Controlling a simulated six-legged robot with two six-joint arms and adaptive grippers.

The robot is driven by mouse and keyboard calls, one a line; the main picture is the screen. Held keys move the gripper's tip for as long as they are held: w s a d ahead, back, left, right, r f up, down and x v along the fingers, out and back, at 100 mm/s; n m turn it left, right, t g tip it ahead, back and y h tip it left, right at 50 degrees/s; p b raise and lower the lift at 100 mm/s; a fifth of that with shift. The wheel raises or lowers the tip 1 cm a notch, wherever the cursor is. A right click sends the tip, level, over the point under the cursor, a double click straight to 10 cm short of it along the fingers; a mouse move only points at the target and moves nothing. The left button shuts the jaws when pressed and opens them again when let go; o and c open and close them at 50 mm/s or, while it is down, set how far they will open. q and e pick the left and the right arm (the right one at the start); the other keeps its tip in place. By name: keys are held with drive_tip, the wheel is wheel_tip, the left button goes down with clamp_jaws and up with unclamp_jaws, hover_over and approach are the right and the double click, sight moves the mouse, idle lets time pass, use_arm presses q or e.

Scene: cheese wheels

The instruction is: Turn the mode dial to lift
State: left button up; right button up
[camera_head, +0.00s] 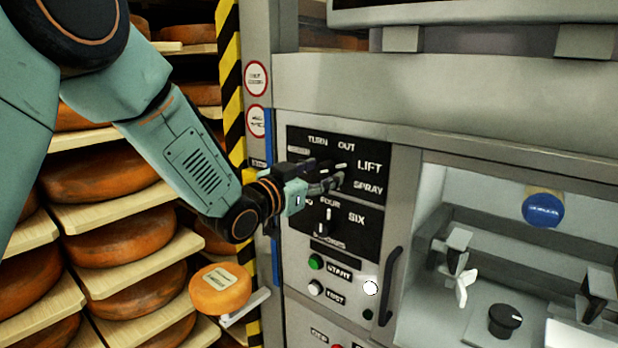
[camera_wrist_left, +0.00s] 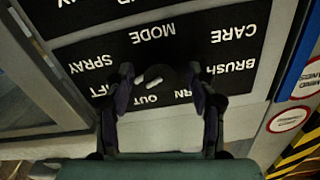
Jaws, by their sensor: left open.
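The mode dial (camera_wrist_left: 164,76) is a dark knob with a white mark, on a black panel (camera_wrist_left: 105,52) lettered MODE, CARE, BRUSH, TURN, OUT, LIFT and SPRAY. The lettering is upside down in the left wrist view. The white mark slants toward the OUT and LIFT side; its exact setting is unclear. My left gripper (camera_wrist_left: 161,84) is open, with one finger on each side of the dial; I cannot tell whether they touch it. In the head view the left gripper (camera_head: 334,178) is at the panel and mostly hides the dial. LIFT (camera_head: 370,166) is readable to its right.
Below is a second dial (camera_head: 328,220) marked FOUR and SIX, then a green button (camera_head: 315,262) and a white button (camera_head: 315,287). A dark handle (camera_head: 390,285) stands right of them. Cheese wheels (camera_head: 124,239) fill shelves at left; one wheel (camera_head: 220,289) sits near the striped post.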

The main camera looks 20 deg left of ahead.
use_arm(q)
drive_tip(key=v, duration=1.2)
drive_tip(key=shift+w+d, duration=0.1)
drive_tip(key=shift+w, duration=0.05)
